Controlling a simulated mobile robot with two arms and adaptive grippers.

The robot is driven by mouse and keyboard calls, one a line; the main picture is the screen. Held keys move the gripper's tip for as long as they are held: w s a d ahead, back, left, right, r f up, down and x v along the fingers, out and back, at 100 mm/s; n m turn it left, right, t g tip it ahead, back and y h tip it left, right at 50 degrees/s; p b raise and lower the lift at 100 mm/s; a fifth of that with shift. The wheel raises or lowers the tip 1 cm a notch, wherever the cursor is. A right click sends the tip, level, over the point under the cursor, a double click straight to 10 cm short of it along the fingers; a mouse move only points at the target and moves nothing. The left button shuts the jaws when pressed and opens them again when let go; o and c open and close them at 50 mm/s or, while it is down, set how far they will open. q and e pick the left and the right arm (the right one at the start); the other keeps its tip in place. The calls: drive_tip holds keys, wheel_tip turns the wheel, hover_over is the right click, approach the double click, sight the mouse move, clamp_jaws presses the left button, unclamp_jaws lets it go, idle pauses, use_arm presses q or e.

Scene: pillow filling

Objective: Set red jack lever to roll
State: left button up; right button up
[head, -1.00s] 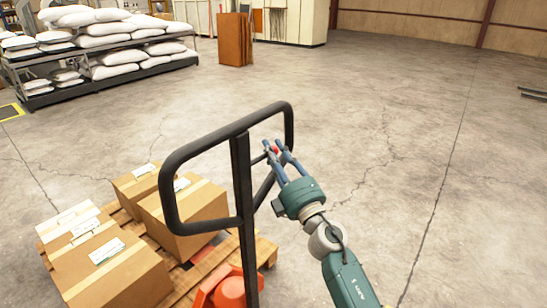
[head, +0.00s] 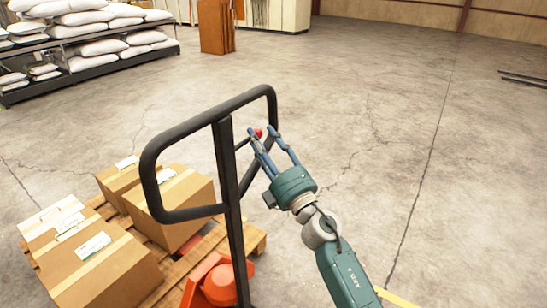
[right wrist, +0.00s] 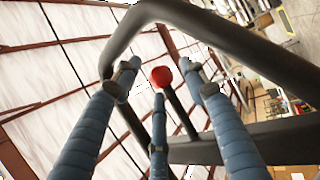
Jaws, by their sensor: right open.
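The red-tipped jack lever shows in the head view as a small red knob (head: 258,133) inside the right part of the pallet jack's black handle loop (head: 165,135). In the right wrist view the red knob (right wrist: 161,76) sits on a black stalk, between and beyond my fingers. My right gripper (head: 264,131) is open with its blue fingertips close to the knob. In the right wrist view its fingers (right wrist: 158,85) spread around the knob's line of sight; I cannot tell whether any touches it. My left gripper is not in view.
Cardboard boxes (head: 98,262) sit on a wooden pallet (head: 248,240) behind the handle. The orange jack body (head: 217,285) is at the handle's base. Shelves with white sacks (head: 95,47) stand back left. The concrete floor at right is mostly clear.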

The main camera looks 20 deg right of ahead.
drive_tip(key=v, duration=1)
